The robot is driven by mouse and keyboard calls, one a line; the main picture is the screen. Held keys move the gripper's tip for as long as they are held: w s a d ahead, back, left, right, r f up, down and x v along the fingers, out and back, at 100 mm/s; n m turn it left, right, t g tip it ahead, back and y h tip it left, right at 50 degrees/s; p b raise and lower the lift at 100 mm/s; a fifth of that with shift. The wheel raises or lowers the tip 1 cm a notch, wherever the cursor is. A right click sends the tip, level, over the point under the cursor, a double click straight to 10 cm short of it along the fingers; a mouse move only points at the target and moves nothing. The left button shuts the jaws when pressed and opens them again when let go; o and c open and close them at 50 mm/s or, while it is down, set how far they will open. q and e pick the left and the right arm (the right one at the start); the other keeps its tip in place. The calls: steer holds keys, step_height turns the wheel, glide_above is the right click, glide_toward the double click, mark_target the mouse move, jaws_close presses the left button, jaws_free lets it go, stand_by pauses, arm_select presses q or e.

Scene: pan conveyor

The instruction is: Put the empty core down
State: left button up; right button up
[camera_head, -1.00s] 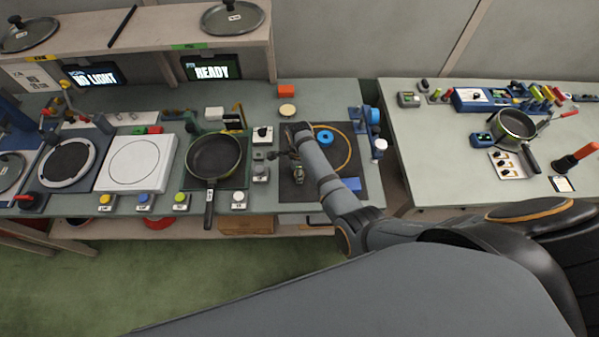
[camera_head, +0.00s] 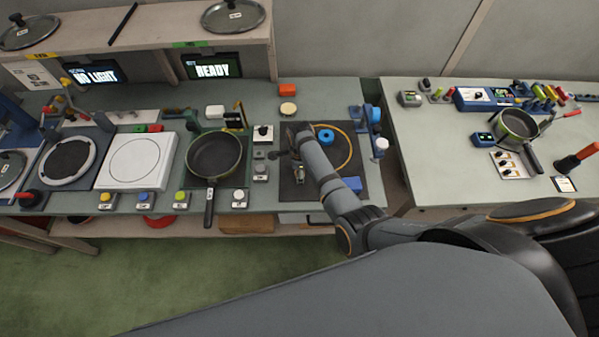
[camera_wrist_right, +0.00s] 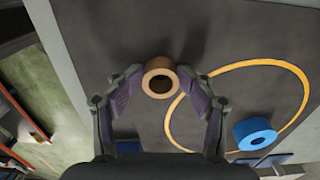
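The empty core, a brown cardboard ring (camera_wrist_right: 160,78), sits between the fingertips of my right gripper (camera_wrist_right: 160,72) in the right wrist view. Both fingertips appear to press on its sides. Below it is a dark mat (camera_wrist_right: 215,40) with a thin orange ring outline; I cannot tell whether the core touches the mat. In the head view my right gripper (camera_head: 299,172) is small, over the left part of the mat (camera_head: 320,192). A blue roll (camera_wrist_right: 254,133) lies on the mat, apart from the core; it also shows in the head view (camera_head: 326,136). My left gripper is not seen.
A blue block (camera_head: 348,184) lies on the mat near its front right. A blue stand (camera_head: 369,125) is at the right table edge. A black pan (camera_head: 214,158) stands to the left with a grey button box (camera_head: 260,172) beside it. A gap separates the right table (camera_head: 440,180).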

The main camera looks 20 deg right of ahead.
steer(key=shift+s+d, duration=0.1)
steer(key=shift+r, duration=0.35)
step_height(320, 180, up, 12)
steer(key=p, duration=0.6)
steer(key=shift+r, duration=0.25)
